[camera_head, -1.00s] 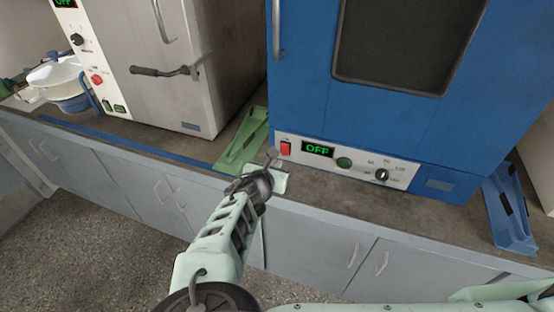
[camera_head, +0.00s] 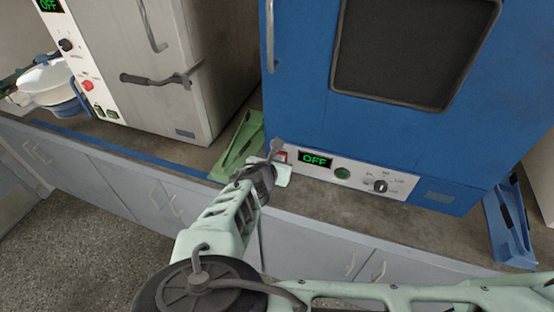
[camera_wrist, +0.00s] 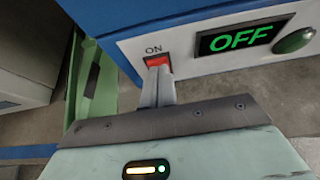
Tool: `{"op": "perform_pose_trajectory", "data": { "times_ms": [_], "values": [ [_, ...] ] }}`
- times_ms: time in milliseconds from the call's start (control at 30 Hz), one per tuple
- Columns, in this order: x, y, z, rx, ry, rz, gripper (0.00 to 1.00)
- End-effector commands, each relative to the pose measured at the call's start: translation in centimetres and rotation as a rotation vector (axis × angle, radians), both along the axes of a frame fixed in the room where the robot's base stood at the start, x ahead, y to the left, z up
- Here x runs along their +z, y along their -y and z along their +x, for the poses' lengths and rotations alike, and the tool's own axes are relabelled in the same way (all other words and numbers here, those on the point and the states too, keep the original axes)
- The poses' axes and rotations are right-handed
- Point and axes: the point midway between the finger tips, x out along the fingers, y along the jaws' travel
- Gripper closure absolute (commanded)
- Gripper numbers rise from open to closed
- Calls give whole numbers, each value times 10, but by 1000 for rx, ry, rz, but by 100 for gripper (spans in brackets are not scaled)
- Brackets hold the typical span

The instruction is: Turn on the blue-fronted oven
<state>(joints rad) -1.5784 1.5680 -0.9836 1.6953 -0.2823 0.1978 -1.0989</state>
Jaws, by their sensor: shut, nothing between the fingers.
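The blue-fronted oven (camera_head: 300,105) stands on the counter, with a white control strip along its bottom. Its display (camera_head: 315,160) reads OFF in green; the display also shows in the wrist view (camera_wrist: 240,38). Left of the display is a red switch (camera_wrist: 156,61) marked ON, partly covered by my fingers. My gripper (camera_head: 277,146) is shut and empty, its fingertips at the red switch. In the wrist view the fingertips (camera_wrist: 157,72) overlap the switch's lower part; I cannot tell whether they touch it.
A green button (camera_head: 342,173) and a dial (camera_head: 380,186) sit right of the display. A grey oven (camera_head: 165,85) stands to the left, its display also reading OFF. A green bracket (camera_head: 240,145) lies between the ovens, and a blue bracket (camera_head: 510,225) stands at right.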

Motion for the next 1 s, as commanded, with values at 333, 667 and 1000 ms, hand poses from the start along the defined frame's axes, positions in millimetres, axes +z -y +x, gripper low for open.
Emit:
{"op": "perform_pose_trajectory", "data": {
  "times_ms": [333,667,1000],
  "values": [
    [3,0,0,2,7,-6,100],
    [16,0,0,2,7,-6,100],
    [15,0,0,2,7,-6,100]
  ]
}}
